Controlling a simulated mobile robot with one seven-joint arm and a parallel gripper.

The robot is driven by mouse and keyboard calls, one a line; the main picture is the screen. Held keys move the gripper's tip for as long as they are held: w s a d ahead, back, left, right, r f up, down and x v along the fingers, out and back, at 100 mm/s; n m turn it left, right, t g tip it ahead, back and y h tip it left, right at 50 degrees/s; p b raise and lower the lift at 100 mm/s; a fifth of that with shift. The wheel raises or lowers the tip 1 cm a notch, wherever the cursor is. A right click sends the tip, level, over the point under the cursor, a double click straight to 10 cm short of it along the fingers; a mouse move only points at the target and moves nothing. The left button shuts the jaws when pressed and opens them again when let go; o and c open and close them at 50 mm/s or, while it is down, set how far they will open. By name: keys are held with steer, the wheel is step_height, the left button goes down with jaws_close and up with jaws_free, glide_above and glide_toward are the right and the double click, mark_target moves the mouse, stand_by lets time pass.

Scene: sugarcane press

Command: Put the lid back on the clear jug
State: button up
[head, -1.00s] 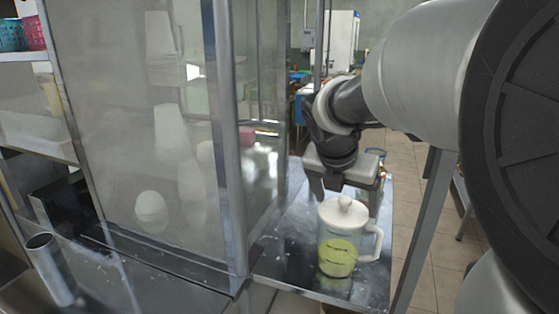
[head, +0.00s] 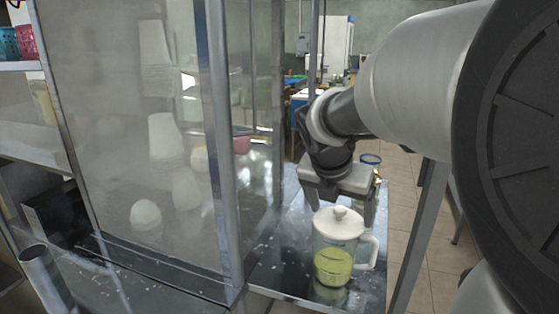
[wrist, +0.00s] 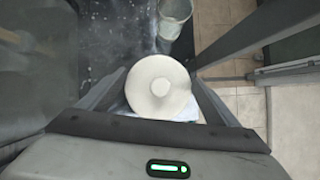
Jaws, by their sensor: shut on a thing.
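The clear jug (head: 333,268) holds yellow-green juice and stands upright on the metal table, its white handle to the right. The round white lid (head: 338,224) with a knob is at the jug's mouth and looks level. I cannot tell if it is fully seated. My gripper (head: 341,208) points down just over the jug, one finger on each side of the lid. In the wrist view, the lid (wrist: 158,88) lies between the fingers of my gripper (wrist: 158,95) and hides most of the jug. The fingers are shut on the lid.
A tall clear-panelled cabinet with a metal post (head: 222,150) rises close on the left. A grey table leg or post (head: 420,235) is on the right. Tiled floor lies beyond. The table (head: 275,265) is bare left of the jug.

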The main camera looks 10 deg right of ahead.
steer(key=shift+a+r+p, duration=0.15)
steer(key=shift+r+p, duration=0.4)
steer(key=shift+r, duration=0.4)
steer(key=shift+f, duration=0.5)
stand_by(1.5)
steer(key=o, duration=0.9)
steer(key=shift+o, duration=0.2)
steer(key=shift+r+p, duration=0.1)
steer(key=shift+p, duration=0.25)
steer(key=shift+r+p, duration=3.45)
steer(key=shift+p, duration=0.25)
jaws_close()
